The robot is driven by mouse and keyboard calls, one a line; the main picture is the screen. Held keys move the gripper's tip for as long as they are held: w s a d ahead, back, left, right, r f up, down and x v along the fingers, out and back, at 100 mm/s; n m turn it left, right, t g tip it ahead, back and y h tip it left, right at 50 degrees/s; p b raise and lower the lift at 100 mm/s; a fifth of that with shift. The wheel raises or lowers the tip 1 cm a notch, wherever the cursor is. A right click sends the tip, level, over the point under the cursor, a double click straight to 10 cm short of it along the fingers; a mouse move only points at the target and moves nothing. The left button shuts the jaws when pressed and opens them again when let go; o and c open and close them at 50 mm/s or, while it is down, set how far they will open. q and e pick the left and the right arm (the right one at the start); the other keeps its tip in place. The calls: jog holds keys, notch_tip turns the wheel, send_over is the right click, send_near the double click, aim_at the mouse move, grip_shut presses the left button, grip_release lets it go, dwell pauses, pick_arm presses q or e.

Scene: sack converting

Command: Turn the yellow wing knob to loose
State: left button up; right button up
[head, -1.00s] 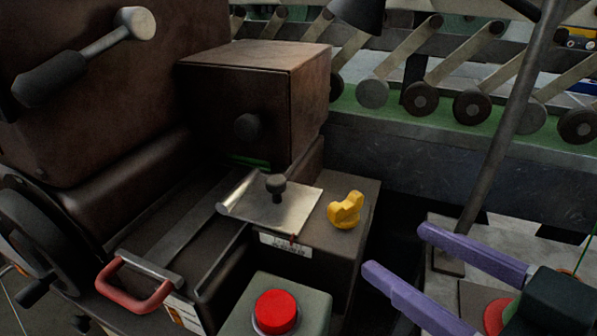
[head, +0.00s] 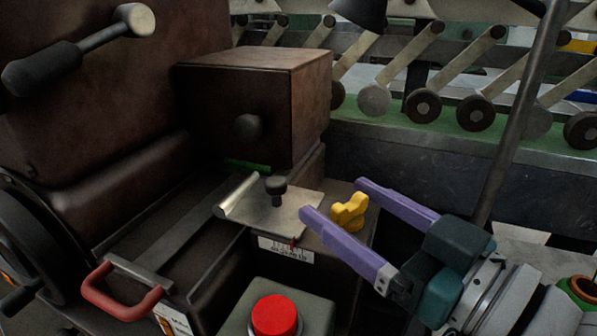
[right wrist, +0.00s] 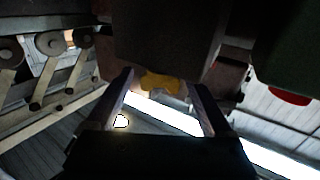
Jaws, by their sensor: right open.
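The yellow wing knob (head: 349,211) sits on top of the dark machine block, right of a metal plate. A label with dark print (head: 286,249) is on the block's front face below the plate; I cannot read it. My right gripper (head: 333,196) has two purple fingers, open, with the knob between or just beyond their tips; I see no contact. In the right wrist view the knob (right wrist: 158,82) shows between the tips of the open fingers. My left gripper is not in view.
A red push button (head: 275,315) on a grey box stands in front of the block. A metal plate with a black knob (head: 275,187) is left of the wing knob. A red handle (head: 122,303) is at lower left. A slanted dark pole (head: 513,120) rises behind my right arm.

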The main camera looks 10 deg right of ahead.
jog(key=shift+w+a, duration=0.1)
jog(key=shift+w, duration=0.05)
jog(key=shift+c, duration=0.2)
grip_shut()
dwell(0.5)
